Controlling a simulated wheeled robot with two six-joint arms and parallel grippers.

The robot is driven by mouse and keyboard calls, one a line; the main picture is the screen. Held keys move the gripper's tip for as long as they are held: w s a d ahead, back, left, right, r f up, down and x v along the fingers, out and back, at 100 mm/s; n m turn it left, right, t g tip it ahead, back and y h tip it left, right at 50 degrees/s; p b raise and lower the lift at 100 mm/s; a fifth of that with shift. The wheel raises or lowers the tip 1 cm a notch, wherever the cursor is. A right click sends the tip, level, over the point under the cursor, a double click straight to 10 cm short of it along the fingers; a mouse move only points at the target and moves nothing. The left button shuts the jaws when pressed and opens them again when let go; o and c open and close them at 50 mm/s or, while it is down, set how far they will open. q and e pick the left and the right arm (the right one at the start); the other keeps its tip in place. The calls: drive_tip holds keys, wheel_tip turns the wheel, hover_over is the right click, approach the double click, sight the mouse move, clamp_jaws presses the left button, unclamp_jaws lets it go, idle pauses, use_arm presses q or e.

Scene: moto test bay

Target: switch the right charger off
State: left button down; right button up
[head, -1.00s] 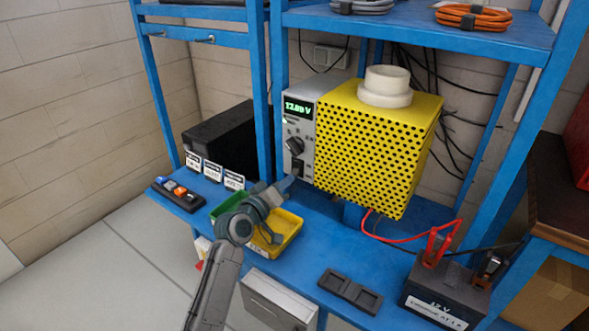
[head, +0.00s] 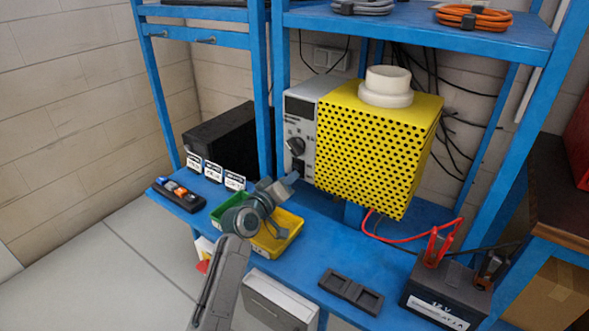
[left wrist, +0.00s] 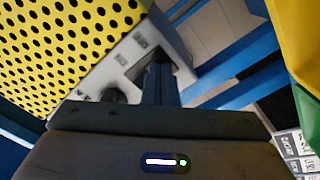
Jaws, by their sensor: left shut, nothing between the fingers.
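The right charger (head: 299,118) is a grey unit with a dark display (head: 298,106), a black knob (head: 295,145) and a dark switch area low on its front. Its panel also shows in the left wrist view (left wrist: 125,57). My left gripper (head: 290,178) is shut and empty, its tips at the lower front of the charger, by the switch. In the left wrist view the closed fingers (left wrist: 160,72) point at the panel's lower end and hide part of it. I cannot tell whether they touch the switch. My right gripper is not in view.
A yellow perforated box (head: 375,145) stands against the charger's right side. Green and yellow bins (head: 283,243) lie under my left gripper. A 12 V battery (head: 440,295) with clamps and a red cable stands at the right. A black box (head: 228,140) stands at the left.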

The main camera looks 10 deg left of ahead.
use_arm(q)
drive_tip(key=shift+r, duration=0.1)
drive_tip(key=p+v, duration=0.2)
drive_tip(key=v, duration=0.6)
drive_tip(key=shift+s+p, duration=0.3)
drive_tip(key=shift+s, duration=0.05)
idle(0.4)
drive_tip(key=shift+a, duration=0.1)
